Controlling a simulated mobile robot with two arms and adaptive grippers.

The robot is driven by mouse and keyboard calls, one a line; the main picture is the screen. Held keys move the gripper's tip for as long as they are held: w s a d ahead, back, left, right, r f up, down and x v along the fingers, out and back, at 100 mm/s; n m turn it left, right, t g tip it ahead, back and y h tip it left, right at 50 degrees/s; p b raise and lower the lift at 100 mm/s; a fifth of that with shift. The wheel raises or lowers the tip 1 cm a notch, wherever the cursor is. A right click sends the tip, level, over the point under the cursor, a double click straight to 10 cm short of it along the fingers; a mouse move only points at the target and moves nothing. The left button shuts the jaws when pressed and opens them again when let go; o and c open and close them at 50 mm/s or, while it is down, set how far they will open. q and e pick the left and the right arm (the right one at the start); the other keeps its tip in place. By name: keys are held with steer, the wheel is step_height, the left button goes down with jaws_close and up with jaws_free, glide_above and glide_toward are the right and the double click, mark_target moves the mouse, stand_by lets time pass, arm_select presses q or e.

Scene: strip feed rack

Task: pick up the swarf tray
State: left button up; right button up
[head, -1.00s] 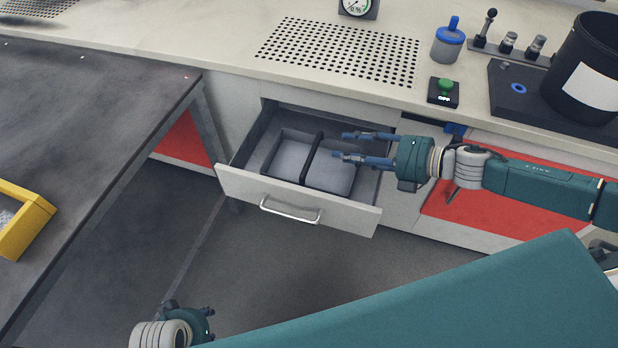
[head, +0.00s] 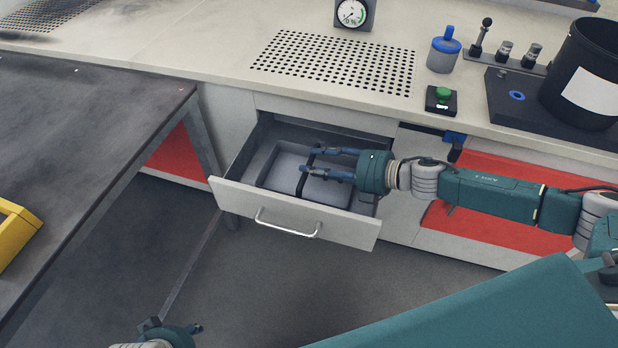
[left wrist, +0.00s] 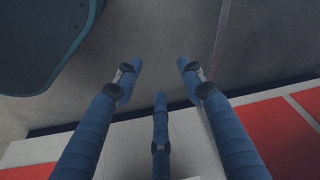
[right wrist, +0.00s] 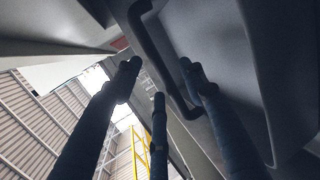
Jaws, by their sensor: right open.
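The swarf tray is a grey shallow tray (head: 282,163) with a dark bar handle across its middle, lying in the open drawer in the head view. My right gripper (head: 309,161) reaches in from the right with its fingertips at the handle. In the right wrist view the handle (right wrist: 162,62) runs between the spread fingers of the gripper (right wrist: 160,68), which are open; contact cannot be told. My left gripper (head: 190,331) shows only partly at the bottom left of the head view. In the left wrist view (left wrist: 158,70) its fingers are apart and empty, over the floor.
The open drawer (head: 290,219) has a silver front handle and walls around the tray. The countertop (head: 215,67) above carries a gauge, a blue-lidded bottle, a green button box and a black bucket (head: 590,75). A dark table (head: 90,110) stands at left. Floor in front is clear.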

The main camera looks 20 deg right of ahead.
steer(key=x, duration=0.2)
steer(key=shift+w+a, duration=0.2)
steer(key=shift+a+f, duration=0.1)
steer(key=shift+f, duration=0.05)
steer(key=c, duration=1)
arm_select(q)
steer(key=shift+s+r, duration=0.1)
steer(key=shift+r, duration=0.55)
arm_select(e)
jaws_close()
steer(key=shift+w, duration=0.1)
